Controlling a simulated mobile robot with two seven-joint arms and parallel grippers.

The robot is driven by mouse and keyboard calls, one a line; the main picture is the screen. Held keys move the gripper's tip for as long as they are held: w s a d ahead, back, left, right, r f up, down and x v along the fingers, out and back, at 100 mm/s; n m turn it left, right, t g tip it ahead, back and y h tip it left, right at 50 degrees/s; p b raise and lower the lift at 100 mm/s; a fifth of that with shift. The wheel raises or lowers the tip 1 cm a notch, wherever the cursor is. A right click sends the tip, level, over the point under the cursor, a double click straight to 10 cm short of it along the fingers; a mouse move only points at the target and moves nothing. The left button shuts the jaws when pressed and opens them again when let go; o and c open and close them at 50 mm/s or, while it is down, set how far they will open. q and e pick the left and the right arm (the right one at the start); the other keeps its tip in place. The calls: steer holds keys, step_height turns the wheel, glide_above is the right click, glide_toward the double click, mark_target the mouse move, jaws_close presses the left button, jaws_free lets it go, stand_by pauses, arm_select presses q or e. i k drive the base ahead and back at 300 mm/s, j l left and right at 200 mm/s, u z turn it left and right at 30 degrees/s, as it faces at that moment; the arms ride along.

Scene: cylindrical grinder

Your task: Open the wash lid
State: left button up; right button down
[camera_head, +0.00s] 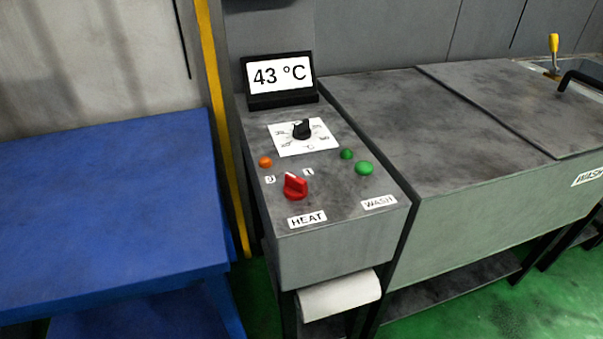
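The wash lid (520,108) is a flat dark grey panel on the upper right of the long grey wash unit (490,220). It appears to lie flat and closed, with a seam along its left side. A white WASH label (588,176) is on the unit's front face below the lid. Neither of my grippers is in view.
A control box with a red HEAT knob (295,186), a green button (364,168) and a 43 °C display (280,77) stands left of the wash unit. A blue table (110,200) is at left. A yellow-handled lever (553,45) stands behind the lid. Green floor (550,295) shows in front.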

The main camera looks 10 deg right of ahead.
mark_target(563, 122)
steer(key=z, duration=1.55)
steer(key=i+l+z, duration=0.1)
steer(key=i+l, duration=0.2)
steer(key=l, duration=0.25)
steer(key=i+l+z, duration=0.1)
steer(key=i+l, duration=0.25)
steer(key=l, duration=0.2)
steer(key=i+l+z, duration=0.1)
steer(key=i+l, duration=0.25)
steer(key=l, duration=0.2)
